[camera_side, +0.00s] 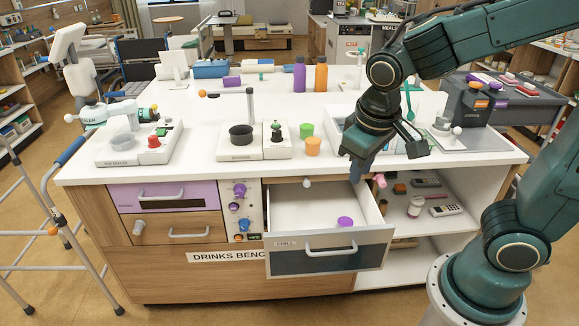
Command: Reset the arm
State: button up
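My gripper (388,160) hangs above the front edge of the white bench top (215,170), over the right side of an open drawer (318,205). It points downward, its two fingers spread apart, and I see nothing held between them. My dark green arm reaches in from the right, bent high above the bench. The drawer has a grey front with a handle and a label that seems to read "CHILL". A small purple cup (345,221) sits inside it, apart from the gripper.
An orange cup (312,146) and a green cup (306,130) stand on the bench left of the gripper. Left of them are a machine with a black bowl (241,134) and another white appliance (140,145). Purple (299,75) and orange (321,74) bottles stand farther back. Open shelves lie below right.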

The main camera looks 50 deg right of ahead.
jog(key=s+d+r+t+y, duration=0.1)
jog(key=s+r+t, duration=0.2)
jog(key=s+r, duration=0.3)
jog(key=shift+s+d+r+n+t+y, duration=0.3)
jog(key=shift+s+y, duration=0.1)
jog(key=shift+s, duration=0.75)
